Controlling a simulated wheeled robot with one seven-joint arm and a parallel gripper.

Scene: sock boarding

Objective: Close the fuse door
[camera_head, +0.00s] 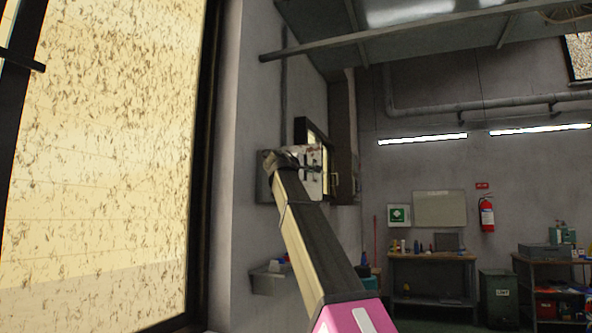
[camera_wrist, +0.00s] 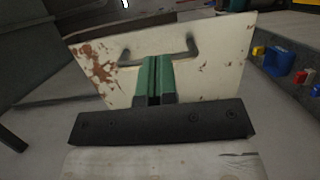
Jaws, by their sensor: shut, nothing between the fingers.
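The fuse door (camera_wrist: 215,70) is a cream panel with rust patches and a dark bar handle (camera_wrist: 125,62). In the wrist view its handle side faces me. In the head view the door (camera_head: 315,182) stands out from the wall beside the grey fuse box (camera_head: 264,185), swung open, partly hidden by my arm. My gripper (camera_wrist: 153,75) has green fingers, shut and empty. They point at the door's face, by the middle of the handle; I cannot tell whether they touch it. In the head view my gripper (camera_head: 284,161) is in front of the box.
A dark-framed cabinet (camera_head: 343,140) is on the wall beyond the door. A small shelf (camera_head: 270,283) with coloured items sits below the box. A large dirty window (camera_head: 105,150) is at left. Workbenches (camera_head: 430,257), a green bin (camera_head: 497,297) and an extinguisher (camera_head: 487,215) stand far right.

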